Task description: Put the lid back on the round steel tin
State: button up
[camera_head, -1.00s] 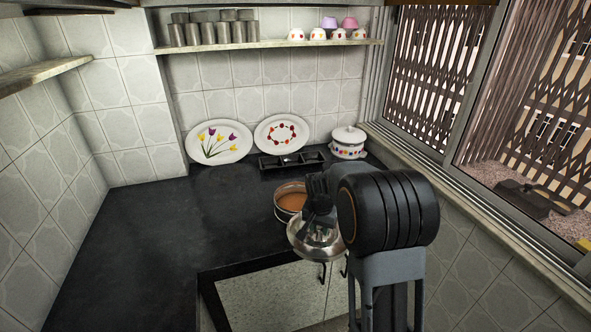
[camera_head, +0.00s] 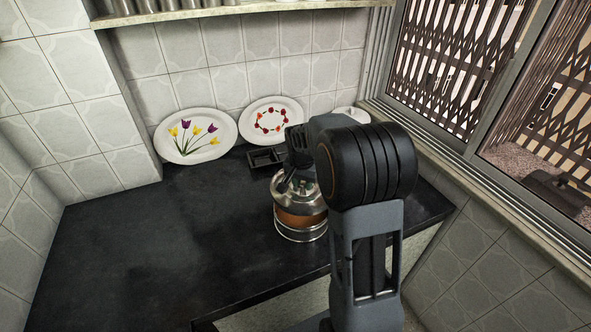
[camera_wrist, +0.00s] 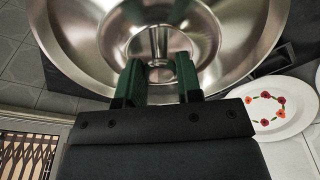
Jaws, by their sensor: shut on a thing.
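The round steel tin (camera_head: 300,235) stands on the dark counter, left of my arm in the head view. My gripper (camera_head: 289,187) is shut on the lid's knob. In the wrist view the lid (camera_wrist: 75,40) fills the upper part, with the knob between the green fingertips of my gripper (camera_wrist: 158,78). The tin is hidden there.
Two decorated plates, one with tulips (camera_head: 197,137) and one with a red flower ring (camera_head: 270,120), lean on the back wall. A black tray-like object (camera_head: 264,158) lies behind the tin. The counter's left (camera_head: 130,240) is clear.

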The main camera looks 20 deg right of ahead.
aim_at(302, 190)
jog(key=shift+w+a+f, duration=0.1)
jog(key=shift+w+f, duration=0.05)
jog(key=shift+w, duration=0.15)
jog(key=shift+s+f+b, duration=0.1)
jog(key=shift+f+b, duration=0.5)
jog(key=shift+f, duration=0.1)
jog(key=shift+f+b, duration=1.7)
jog(key=shift+f, duration=0.65)
jog(key=shift+f, duration=0.1)
dwell(0.4)
jog(key=o, duration=1.5)
jog(key=shift+o, duration=0.2)
